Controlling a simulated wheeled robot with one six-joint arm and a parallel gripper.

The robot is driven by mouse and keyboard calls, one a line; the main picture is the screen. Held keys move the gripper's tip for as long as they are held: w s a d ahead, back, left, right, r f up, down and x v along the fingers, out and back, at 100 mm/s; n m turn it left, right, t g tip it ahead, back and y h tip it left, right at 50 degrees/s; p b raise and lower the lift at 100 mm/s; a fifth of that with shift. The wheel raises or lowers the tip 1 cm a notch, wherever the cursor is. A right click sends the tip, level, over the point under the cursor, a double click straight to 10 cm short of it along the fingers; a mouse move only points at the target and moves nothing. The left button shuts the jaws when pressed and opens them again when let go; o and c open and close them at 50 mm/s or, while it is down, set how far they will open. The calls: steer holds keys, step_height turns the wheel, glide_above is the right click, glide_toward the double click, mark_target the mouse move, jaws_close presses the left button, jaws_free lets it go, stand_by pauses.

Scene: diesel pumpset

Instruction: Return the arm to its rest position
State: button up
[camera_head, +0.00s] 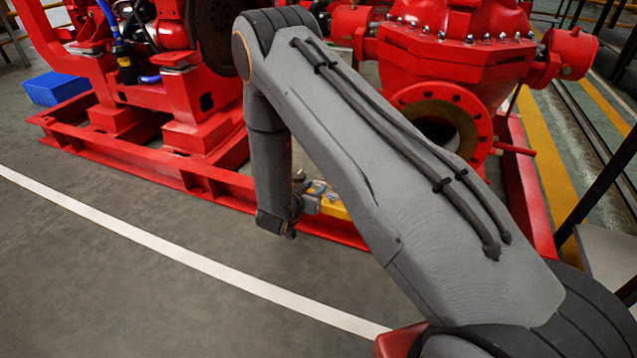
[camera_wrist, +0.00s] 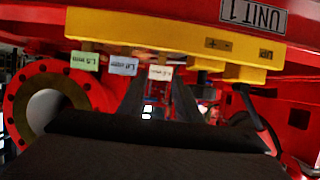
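My arm reaches from the lower right of the head view up to a bent elbow, and its forearm hangs down toward the red base frame. My gripper (camera_wrist: 158,98) shows in the wrist view as two dark fingers with a gap between them, and nothing is seen held there. In the head view my gripper is small and mostly hidden behind the arm, beside a yellow holder (camera_head: 334,208). The holder also shows in the wrist view (camera_wrist: 150,32), appearing upside down, with green (camera_wrist: 84,61), blue (camera_wrist: 123,65) and white (camera_wrist: 160,72) tags below it.
The red pump (camera_head: 455,60) with its open round flange (camera_head: 440,115) stands behind my arm. The red base frame (camera_head: 150,165) runs along the floor. A blue box (camera_head: 55,88) lies at the far left. Grey floor in front, crossed by a white line (camera_head: 180,255), is clear.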

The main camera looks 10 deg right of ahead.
steer(key=shift+s+a+r, duration=0.15)
steer(key=shift+s+a, duration=0.05)
steer(key=shift+s, duration=0.1)
